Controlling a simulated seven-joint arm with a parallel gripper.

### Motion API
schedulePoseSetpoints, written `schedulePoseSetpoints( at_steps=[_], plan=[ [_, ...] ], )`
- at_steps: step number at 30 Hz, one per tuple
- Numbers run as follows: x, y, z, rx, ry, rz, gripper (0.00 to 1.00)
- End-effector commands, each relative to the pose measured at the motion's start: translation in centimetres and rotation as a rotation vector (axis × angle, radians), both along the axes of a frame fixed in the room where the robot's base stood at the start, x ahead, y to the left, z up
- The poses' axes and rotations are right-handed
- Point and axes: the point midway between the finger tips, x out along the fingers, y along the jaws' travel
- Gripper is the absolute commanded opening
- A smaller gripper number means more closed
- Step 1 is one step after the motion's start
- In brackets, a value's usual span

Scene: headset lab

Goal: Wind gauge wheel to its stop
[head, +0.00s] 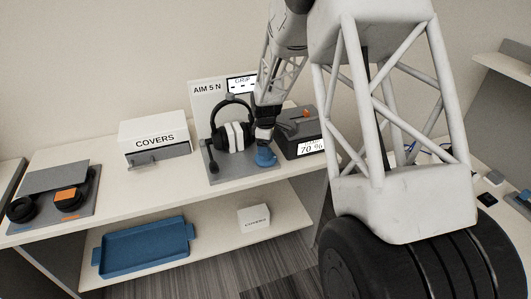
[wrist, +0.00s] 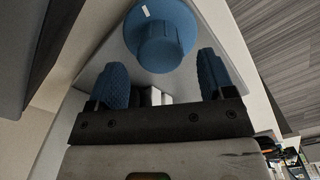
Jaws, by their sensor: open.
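The blue gauge wheel (wrist: 160,40) shows at the top middle of the wrist view, a round disc with a raised hub and a small white mark on its rim. My gripper (wrist: 162,78) is open, with its two blue ribbed fingertips spread below the wheel, one to each side of the hub. The hub looks free of the fingers; I cannot tell how near they are in depth. In the head view my gripper (head: 266,148) points down at the right front of the gauge's grey base (head: 225,172), where blue parts overlap. A black headset (head: 237,113) sits around white blocks (head: 234,136) there.
An "AIM 5 N" board (head: 207,90) with a partly hidden grip display stands behind. A grey box (head: 299,124) reading 70 % is close at the right. A white COVERS box (head: 154,138), an ear-cup stand (head: 52,187) and, below, a blue tray (head: 143,248) are left.

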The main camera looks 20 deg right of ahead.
Motion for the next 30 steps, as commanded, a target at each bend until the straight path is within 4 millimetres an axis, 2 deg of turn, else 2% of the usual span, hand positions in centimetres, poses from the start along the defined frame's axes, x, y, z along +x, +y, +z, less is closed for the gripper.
schedulePoseSetpoints(
  at_steps=[3, 9, 22, 30],
  plan=[
    [0.0, 0.0, -1.6, 0.000, 0.002, 0.000, 0.75],
    [0.0, 0.0, -3.3, 0.000, 0.002, 0.000, 0.75],
    [0.0, 0.0, -3.9, 0.000, 0.000, 0.000, 0.75],
    [0.0, 0.0, -3.8, 0.001, 0.001, 0.000, 0.34]
  ],
)
